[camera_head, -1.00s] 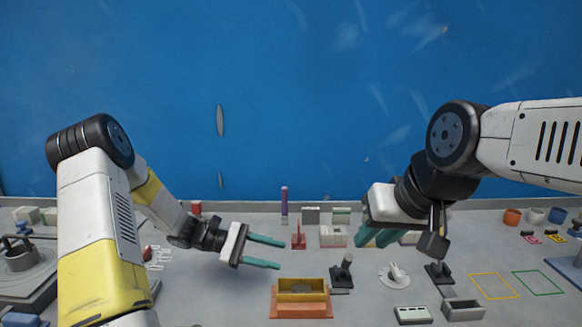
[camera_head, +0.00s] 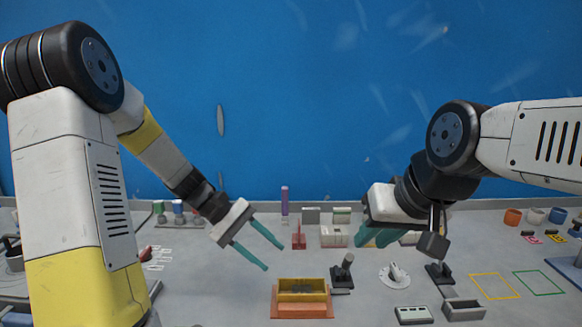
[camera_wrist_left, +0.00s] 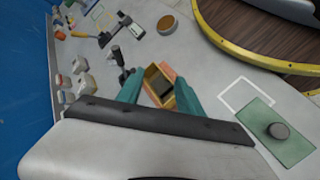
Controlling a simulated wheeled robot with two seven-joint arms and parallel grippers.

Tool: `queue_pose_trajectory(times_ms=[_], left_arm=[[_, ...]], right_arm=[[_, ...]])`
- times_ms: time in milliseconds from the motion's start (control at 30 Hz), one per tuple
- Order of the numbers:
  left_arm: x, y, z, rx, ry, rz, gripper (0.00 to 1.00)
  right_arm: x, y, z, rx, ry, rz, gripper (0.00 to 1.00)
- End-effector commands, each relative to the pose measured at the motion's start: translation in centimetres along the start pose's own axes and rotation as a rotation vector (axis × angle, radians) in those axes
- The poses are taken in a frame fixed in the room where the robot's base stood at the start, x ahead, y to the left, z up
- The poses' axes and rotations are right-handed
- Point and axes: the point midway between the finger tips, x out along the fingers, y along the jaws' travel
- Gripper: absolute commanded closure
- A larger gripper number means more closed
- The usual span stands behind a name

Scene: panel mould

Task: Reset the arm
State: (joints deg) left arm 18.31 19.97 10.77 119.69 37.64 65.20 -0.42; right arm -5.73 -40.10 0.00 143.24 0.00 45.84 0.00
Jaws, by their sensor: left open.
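My left gripper (camera_head: 266,252) is open with its two teal fingers apart and nothing between them. It hangs in the air to the upper left of the yellow and orange panel mould (camera_head: 302,297) in the head view. In the left wrist view the mould (camera_wrist_left: 158,84) shows beyond and between the teal fingers (camera_wrist_left: 160,92). My right gripper (camera_head: 372,238) is in the air at the right, its teal fingers partly hidden behind its white body, so its opening cannot be judged.
A black lever stand (camera_head: 343,270), a white round fixture (camera_head: 394,275) and grey trays (camera_head: 463,309) stand right of the mould. Yellow (camera_head: 494,286) and green (camera_head: 538,283) outlines mark the table at right. A blue wall (camera_head: 290,90) closes the back.

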Motion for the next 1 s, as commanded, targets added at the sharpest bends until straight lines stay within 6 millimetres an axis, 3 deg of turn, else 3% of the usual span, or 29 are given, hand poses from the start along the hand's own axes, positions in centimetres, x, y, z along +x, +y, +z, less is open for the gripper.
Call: queue_pose_trajectory(times_ms=[100, 600, 800, 1000], left_arm=[[-1.6, -0.4, 2.6, 0.109, 0.112, -0.100, 0.57], [-8.5, -3.3, 11.1, 0.545, 0.585, -0.393, 0.57], [-10.8, -4.4, 13.6, 0.696, 0.755, -0.447, 0.57], [-11.9, -5.0, 14.7, 0.773, 0.845, -0.468, 0.57]], right_arm=[[0.0, 0.0, 0.0, 0.000, 0.000, 0.000, 0.74], [0.0, 0.0, 0.0, 0.000, 0.000, 0.000, 0.74], [0.0, 0.0, 0.0, 0.000, 0.000, 0.000, 0.74], [0.0, 0.0, 0.0, 0.000, 0.000, 0.000, 0.74]])
